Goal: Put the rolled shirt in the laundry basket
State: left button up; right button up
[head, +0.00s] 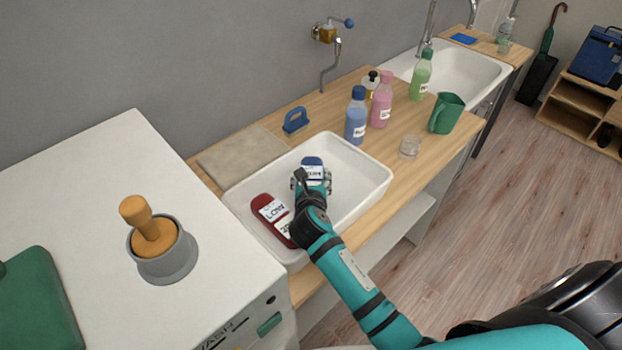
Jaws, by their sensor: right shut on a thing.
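I cannot make out anything that is clearly a rolled shirt or a laundry basket. My right gripper (312,180) is inside the basin's outline, shut on a blue item with a white label (312,162). The gripper hides much of this item, and I cannot tell whether it touches the basin floor. A dark red item with white labels (262,205) lies in the basin, left of the gripper. My left gripper is not in view.
Blue (356,120), pink (381,105) and green (421,78) bottles, a green jug (446,114) and a clear glass (409,148) stand right of the basin. A folded beige cloth (240,158) and a blue brush (295,121) lie behind it. A white machine (90,180) stands left.

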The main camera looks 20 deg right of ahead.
jog(key=shift+w, duration=0.1)
jog(key=shift+a+f, duration=0.1)
jog(key=shift+f, duration=0.05)
jog(key=o, duration=1.3)
jog(key=v, duration=0.7)
jog(key=shift+s+a+r+b, duration=0.1)
jog(key=shift+s+r+b, duration=0.15)
jog(key=shift+b, duration=0.1)
